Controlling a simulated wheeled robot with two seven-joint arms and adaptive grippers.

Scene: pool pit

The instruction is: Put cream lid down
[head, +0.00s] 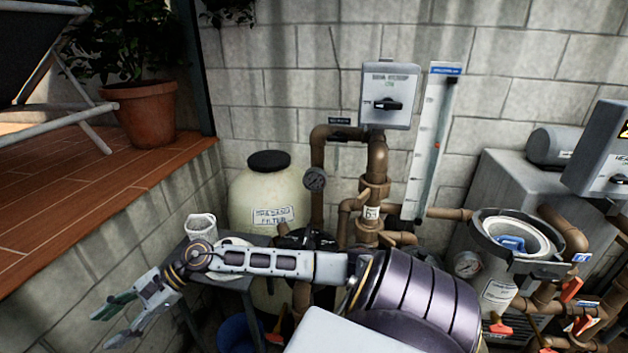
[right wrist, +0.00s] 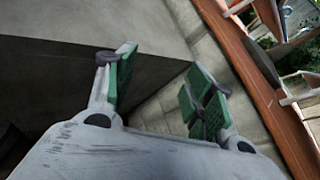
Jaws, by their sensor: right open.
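A pale cream, rounded flat thing (head: 236,242), which looks like the cream lid, lies on a small grey side table (head: 218,281). My right arm crosses in front and hides part of it. My right gripper (head: 110,324) is left of the table, apart from the lid, pointing to the lower left. Its fingers are spread with nothing between them. In the right wrist view, the green-padded fingers (right wrist: 160,90) are also apart and empty. My left gripper is not in view.
A white basket-like cup (head: 201,227) stands at the table's back left. A cream filter tank (head: 262,191) and brown pipes (head: 376,160) stand behind. An open grey pot (head: 500,283) with something blue inside is at right. A raised tiled deck (head: 95,205) borders the left.

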